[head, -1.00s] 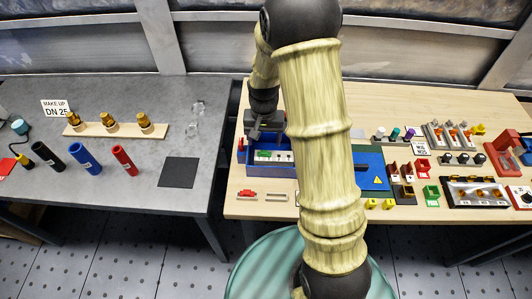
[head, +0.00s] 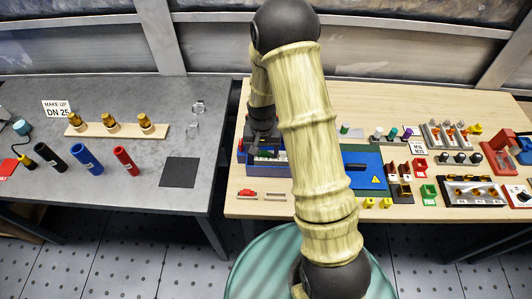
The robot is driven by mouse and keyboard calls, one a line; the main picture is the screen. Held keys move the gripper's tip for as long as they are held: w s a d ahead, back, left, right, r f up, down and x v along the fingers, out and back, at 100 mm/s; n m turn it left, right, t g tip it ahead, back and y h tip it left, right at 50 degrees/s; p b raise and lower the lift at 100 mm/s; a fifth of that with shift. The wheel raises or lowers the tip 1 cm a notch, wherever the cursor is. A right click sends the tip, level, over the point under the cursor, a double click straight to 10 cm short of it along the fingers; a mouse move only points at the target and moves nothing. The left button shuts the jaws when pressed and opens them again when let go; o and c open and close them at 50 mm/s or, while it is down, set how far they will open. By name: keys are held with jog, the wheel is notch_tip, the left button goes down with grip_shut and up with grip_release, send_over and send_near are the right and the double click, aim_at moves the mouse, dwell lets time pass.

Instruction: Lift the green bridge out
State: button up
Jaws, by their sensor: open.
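The green bridge (head: 263,155) is a small green piece inside the open blue box (head: 268,171), left of my arm in the head view. My gripper (head: 258,145) points down over the box, at or just above the green bridge. The jaws are open. They cover part of the bridge and the inside of the box, and I cannot tell whether they touch it.
A red bridge-like piece (head: 247,192) and a pale one (head: 276,196) lie in front of the box. My arm hides the table between. The grey table (head: 190,110) stands left across a gap.

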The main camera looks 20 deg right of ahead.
aim_at(264, 151)
jog(key=shift+d, duration=0.25)
jog(key=shift+w, duration=0.15)
jog(key=c, duration=1.1)
jog(key=shift+o, duration=0.2)
jog(key=shift+d, duration=0.15)
jog(key=shift+r, duration=0.7)
notch_tip(264, 151, up, 9)
jog(key=b, duration=0.1)
jog(key=shift+f, duration=0.2)
jog(key=shift+w, duration=0.1)
